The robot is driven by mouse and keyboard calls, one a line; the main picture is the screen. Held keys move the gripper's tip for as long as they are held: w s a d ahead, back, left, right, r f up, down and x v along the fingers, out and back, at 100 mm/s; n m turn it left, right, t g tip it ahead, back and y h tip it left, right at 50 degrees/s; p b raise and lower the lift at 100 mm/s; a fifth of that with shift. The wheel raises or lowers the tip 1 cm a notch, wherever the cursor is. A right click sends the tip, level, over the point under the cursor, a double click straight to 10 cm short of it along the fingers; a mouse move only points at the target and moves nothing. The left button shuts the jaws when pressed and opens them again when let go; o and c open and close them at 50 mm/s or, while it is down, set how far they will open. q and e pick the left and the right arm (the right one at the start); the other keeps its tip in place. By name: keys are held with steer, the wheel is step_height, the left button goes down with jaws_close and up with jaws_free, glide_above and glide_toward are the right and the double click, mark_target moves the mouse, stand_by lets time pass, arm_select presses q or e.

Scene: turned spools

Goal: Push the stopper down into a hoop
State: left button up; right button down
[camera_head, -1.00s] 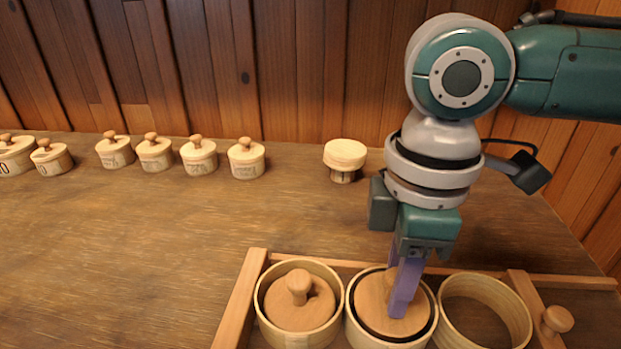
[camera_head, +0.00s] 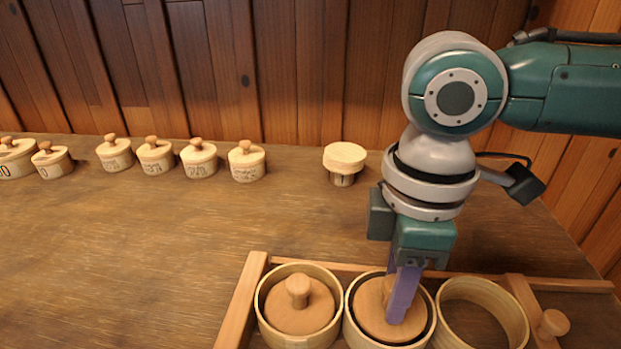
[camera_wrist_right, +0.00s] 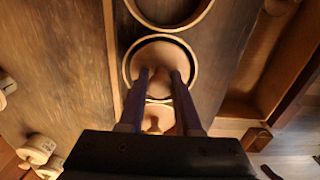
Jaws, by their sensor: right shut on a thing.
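My right gripper (camera_head: 399,308) comes down from above with purple fingers, shut on the knob of a round wooden stopper (camera_head: 371,312). The stopper sits level within the middle hoop (camera_head: 351,322), with a dark gap around its edge; how deep it sits is hard to tell. The knob is partly hidden by the fingers. In the right wrist view, the fingers (camera_wrist_right: 160,76) flank the knob over this stopper (camera_wrist_right: 160,52). A second knobbed stopper (camera_head: 285,316) lies inside the left hoop (camera_head: 272,334). The right hoop (camera_head: 484,290) is empty. My left gripper is not in view.
The hoops stand in a wooden tray (camera_head: 241,302) with low walls and a round knob (camera_head: 553,323) at its right end. A mushroom-shaped wooden piece (camera_head: 345,157) and several lidded pots (camera_head: 247,165) stand along the back. The table (camera_head: 130,255) at left is clear.

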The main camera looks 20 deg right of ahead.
steer(key=shift+c, duration=0.6)
jaws_free()
steer(key=shift+r, duration=0.1)
stand_by(0.3)
steer(key=shift+r+p, duration=0.7)
steer(key=shift+p, duration=0.45)
steer(key=shift+r+p, duration=3.5)
steer(key=shift+p, duration=0.85)
